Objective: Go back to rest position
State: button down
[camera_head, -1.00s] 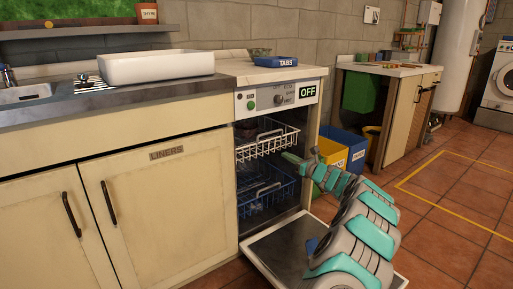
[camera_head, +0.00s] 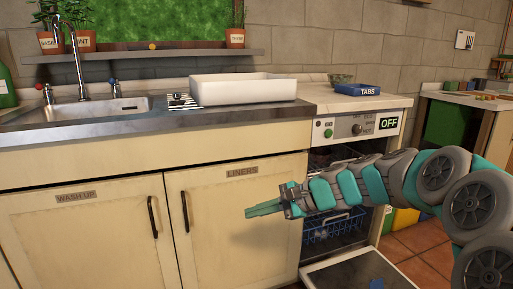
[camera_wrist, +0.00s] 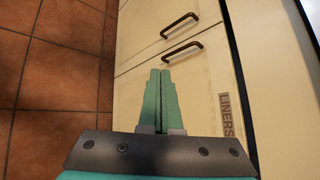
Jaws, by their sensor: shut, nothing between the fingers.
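My gripper (camera_head: 262,209) is shut and empty, its two green fingers pressed together. In the head view it points left, in front of the cream cabinet door labelled LINERS (camera_head: 240,200). My arm reaches in from the right, across the front of the open dishwasher (camera_head: 357,127). In the wrist view the shut fingers (camera_wrist: 160,85) point toward cabinet doors with dark handles, and the LINERS label (camera_wrist: 227,116) shows at the right. The gripper looks apart from the doors, though the exact gap is hard to tell.
The dishwasher's door (camera_head: 345,275) hangs open low at the front, with its blue lower rack (camera_head: 335,228) in view. A white basin (camera_head: 243,89) and a blue TABS box (camera_head: 357,90) stand on the counter. Tiled floor (camera_wrist: 50,90) shows clear beside the cabinets.

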jog(key=s+d+f+n+g+h+p, duration=0.1)
jog(key=s+f+n+g+h, duration=0.2)
jog(key=s, duration=0.8)
jog(key=s+d+f+n+g+h, duration=0.1)
jog(key=s+f+n+h, duration=0.25)
jog(key=s, duration=0.65)
jog(key=s+d+f+n+h, duration=0.2)
jog(key=s+d, duration=0.4)
jog(key=s, duration=0.2)
jog(key=s+d+f+n+g+h+p, duration=0.1)
jog(key=s+d+f+n+h, duration=0.1)
jog(key=s+d, duration=0.5)
jog(key=shift+s+d+n+h, duration=0.15)
jog(key=shift+s+n+h, duration=0.3)
jog(key=shift+s+h, duration=0.4)
